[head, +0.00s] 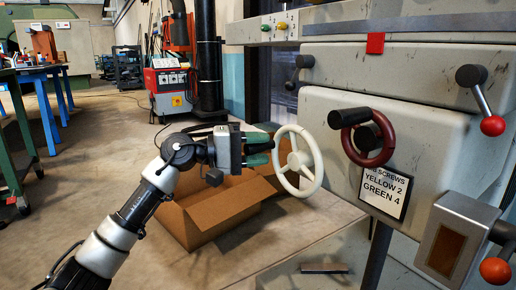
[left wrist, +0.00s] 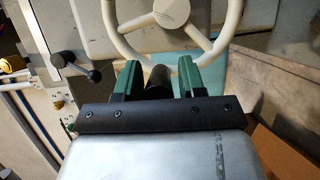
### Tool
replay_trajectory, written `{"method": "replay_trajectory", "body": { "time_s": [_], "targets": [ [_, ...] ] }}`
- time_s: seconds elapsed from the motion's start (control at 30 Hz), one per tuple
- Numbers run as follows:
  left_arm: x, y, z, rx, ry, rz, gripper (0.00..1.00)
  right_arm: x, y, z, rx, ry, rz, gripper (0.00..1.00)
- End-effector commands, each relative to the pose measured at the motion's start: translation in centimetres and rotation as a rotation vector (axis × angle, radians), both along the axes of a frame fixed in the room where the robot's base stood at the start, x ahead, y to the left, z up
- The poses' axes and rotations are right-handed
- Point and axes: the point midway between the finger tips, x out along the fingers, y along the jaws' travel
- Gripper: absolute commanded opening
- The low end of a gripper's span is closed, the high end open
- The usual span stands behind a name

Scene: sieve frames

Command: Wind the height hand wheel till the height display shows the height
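A white spoked hand wheel (head: 298,162) stands on the machine's left side; it also shows at the top of the left wrist view (left wrist: 172,14). My left gripper (head: 262,148) is at the wheel's near left side. In the left wrist view, its green fingers (left wrist: 158,78) stand apart on either side of a dark cylindrical handle, with small gaps visible beside it. A dark red hand wheel (head: 368,138) is on the machine front. A grey box with a dark brown window (head: 446,250) may be the height display; no figure is readable. My right gripper is not in view.
A card (head: 386,192) reads "screws, yellow 2, green 4", its top partly hidden. Levers with red knobs (head: 492,125) stick out at right. An open cardboard box (head: 222,212) lies below my left arm. A red machine (head: 170,92) stands behind.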

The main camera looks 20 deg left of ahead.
Motion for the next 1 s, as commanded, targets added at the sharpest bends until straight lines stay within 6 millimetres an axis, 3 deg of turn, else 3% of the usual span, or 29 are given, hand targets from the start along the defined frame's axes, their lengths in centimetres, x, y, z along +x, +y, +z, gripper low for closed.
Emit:
{"method": "replay_trajectory", "body": {
  "time_s": [0.43, 0.8, 1.0],
  "targets": [
    [-0.3, 0.8, 0.2, -0.004, 0.001, 0.004, 0.51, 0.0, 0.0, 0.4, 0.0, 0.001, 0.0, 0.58],
    [-3.7, 6.8, 0.2, -0.001, 0.005, 0.004, 0.51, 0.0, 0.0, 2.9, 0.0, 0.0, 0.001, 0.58],
    [-5.0, 9.0, 0.2, -0.001, 0.003, 0.002, 0.51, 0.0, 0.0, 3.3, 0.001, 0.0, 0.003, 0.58]
  ]
}}
